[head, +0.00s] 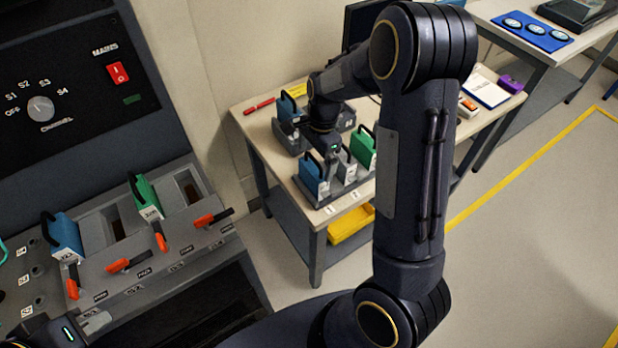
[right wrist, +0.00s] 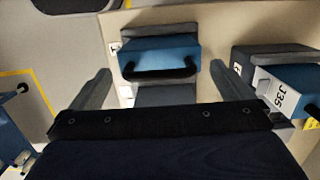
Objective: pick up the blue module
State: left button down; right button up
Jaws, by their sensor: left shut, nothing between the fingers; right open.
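A blue module (head: 313,177) with a dark handle stands in the front grey rack on the bench, beside a grey and a green module. My right gripper (head: 329,160) is above this rack, partly hidden by its wrist. In the right wrist view, my right gripper (right wrist: 160,69) is open, with a blue module (right wrist: 160,55) with a black handle in view between its fingers; contact cannot be told. A second blue module (right wrist: 295,80) labelled J35 is to the right. Another blue module (head: 65,238) sits in the left panel. My left gripper (head: 95,322) is shut and empty at the bottom left.
A green module (head: 146,197) and orange levers stand in the left panel (head: 185,235). A yellow bin (head: 351,224) is under the bench (head: 285,190). Floor at right is clear.

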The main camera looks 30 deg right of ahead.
aim_at(313, 168)
jog(key=f, duration=0.3)
jog(key=a+f, duration=0.1)
jog(key=f, duration=0.1)
jog(key=shift+s+p, duration=0.1)
jog(key=shift+p, duration=0.3)
jog(key=c, duration=0.8)
jog(key=shift+r, duration=0.1)
jog(key=shift+d+r, duration=0.1)
jog(key=shift+r, duration=0.4)
notch_tip(313, 168, up, 3)
jog(key=shift+s+f+b, duration=0.1)
jog(key=shift+s+b, duration=0.05)
jog(key=shift+b, duration=0.3)
jog(key=s+r, duration=0.3)
jog(key=s, duration=0.1)
jog(key=s+a+r, duration=0.1)
jog(key=s+r, duration=0.2)
jog(key=s, duration=0.2)
jog(key=s+a+r, duration=0.1)
jog(key=s+r, duration=0.2)
jog(key=s, duration=0.1)
jog(key=shift+s+a, duration=0.25)
